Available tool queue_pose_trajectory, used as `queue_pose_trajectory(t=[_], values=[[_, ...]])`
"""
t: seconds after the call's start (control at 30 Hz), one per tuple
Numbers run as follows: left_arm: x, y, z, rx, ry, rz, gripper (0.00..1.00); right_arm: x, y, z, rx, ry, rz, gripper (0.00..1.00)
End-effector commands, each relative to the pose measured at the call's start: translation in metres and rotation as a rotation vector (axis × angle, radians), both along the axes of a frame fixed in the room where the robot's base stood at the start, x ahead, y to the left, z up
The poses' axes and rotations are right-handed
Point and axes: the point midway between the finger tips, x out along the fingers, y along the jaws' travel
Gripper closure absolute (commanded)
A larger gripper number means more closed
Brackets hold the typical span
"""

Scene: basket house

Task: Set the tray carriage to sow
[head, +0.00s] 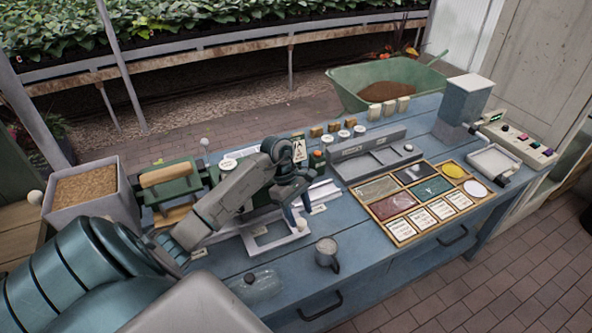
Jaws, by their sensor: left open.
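The tray carriage (262,246) looks like a pale flat frame on the blue bench, left of the bench's middle. A small pale knob (301,225) stands at its right end. Pale rails (325,191) run behind it, partly hidden by my arm. Small labels lie along the track, one right of the knob (318,209) and one at the left (199,253); their words are too small to read. My left gripper (298,214) is open, fingers pointing down just above or beside the knob; I cannot tell whether they touch it. My right gripper is not in view.
A glass jar (262,283) and a metal mug (327,253) stand at the front edge. A partitioned seed box (416,199) lies to the right. A green roller device (170,190) and a soil-filled bin (88,190) stand left. A grey column (463,105) rises at the back right.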

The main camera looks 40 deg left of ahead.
Motion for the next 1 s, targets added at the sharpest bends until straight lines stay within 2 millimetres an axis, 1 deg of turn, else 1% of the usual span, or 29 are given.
queue_pose_trajectory(t=[0.03, 0.1, 0.6, 0.8, 1.0], values=[[-0.002, 0.0, 0.002, 0.005, -0.005, -0.003, 0.49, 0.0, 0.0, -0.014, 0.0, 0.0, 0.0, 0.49], [-0.016, -0.011, 0.002, 0.003, -0.001, -0.004, 0.49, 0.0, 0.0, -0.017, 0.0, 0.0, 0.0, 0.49], [-0.099, -0.077, 0.013, 0.002, -0.002, -0.004, 0.49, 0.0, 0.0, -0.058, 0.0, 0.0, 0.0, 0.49], [-0.12, -0.094, 0.017, 0.001, 0.0, -0.001, 0.49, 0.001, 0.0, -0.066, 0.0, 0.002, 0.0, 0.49], [-0.126, -0.098, 0.02, 0.001, -0.001, 0.0, 0.49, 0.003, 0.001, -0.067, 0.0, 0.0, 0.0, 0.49]])
